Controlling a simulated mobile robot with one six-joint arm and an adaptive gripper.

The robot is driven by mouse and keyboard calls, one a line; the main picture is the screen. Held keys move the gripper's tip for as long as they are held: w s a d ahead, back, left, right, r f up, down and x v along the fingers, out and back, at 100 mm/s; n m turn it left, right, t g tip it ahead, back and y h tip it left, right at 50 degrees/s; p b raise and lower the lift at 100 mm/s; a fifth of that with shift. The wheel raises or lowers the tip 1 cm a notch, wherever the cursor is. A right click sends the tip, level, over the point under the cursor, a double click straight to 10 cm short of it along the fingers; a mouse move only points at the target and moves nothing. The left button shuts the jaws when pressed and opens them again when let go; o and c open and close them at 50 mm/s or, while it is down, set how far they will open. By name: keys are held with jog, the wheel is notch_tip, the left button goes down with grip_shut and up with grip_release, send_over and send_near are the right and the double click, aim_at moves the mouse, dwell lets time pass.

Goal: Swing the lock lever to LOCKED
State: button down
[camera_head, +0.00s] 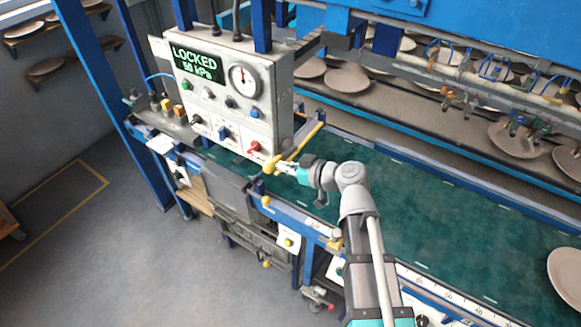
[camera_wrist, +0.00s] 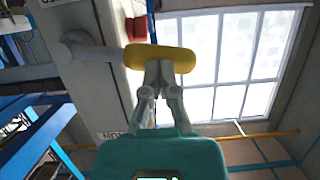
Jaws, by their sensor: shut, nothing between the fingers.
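The control box (camera_head: 235,95) stands at the belt's edge, and its green display (camera_head: 195,63) reads LOCKED with a kPa value below. The lock lever's yellow grip (camera_head: 270,165) shows below the box's lower right corner. In the wrist view the yellow grip (camera_wrist: 175,58) lies across my fingertips, with the grey lever arm (camera_wrist: 100,53) running left to a round pivot (camera_wrist: 74,46). My gripper (camera_head: 284,167) is shut with nothing between its fingers. In the wrist view its fingertips (camera_wrist: 158,68) meet or nearly meet the grip; contact is unclear. Part of a label (camera_wrist: 112,135) shows beside the fingers.
A red knob (camera_head: 254,146) sits on the box near the lever; it is also in the wrist view (camera_wrist: 137,29). A yellow-edged bar (camera_head: 305,138) stands behind the lever. The green belt (camera_head: 400,190) runs to the right, with a plate (camera_head: 567,275) near its front edge.

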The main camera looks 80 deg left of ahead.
jog(key=shift+s+f, duration=0.2)
jog(key=shift+s, duration=0.1)
dwell(0.8)
dwell(0.4)
jog(key=shift+r, duration=0.15)
jog(key=shift+w+d+r+p, duration=0.2)
jog(key=shift+w+r+p, duration=0.05)
jog(key=shift+r+p, duration=0.4)
jog(key=r+p+v, duration=0.1)
jog(key=p+v, duration=0.4)
jog(key=v, duration=0.7)
jog(key=shift+a, duration=0.3)
jog(key=shift+r, duration=0.1)
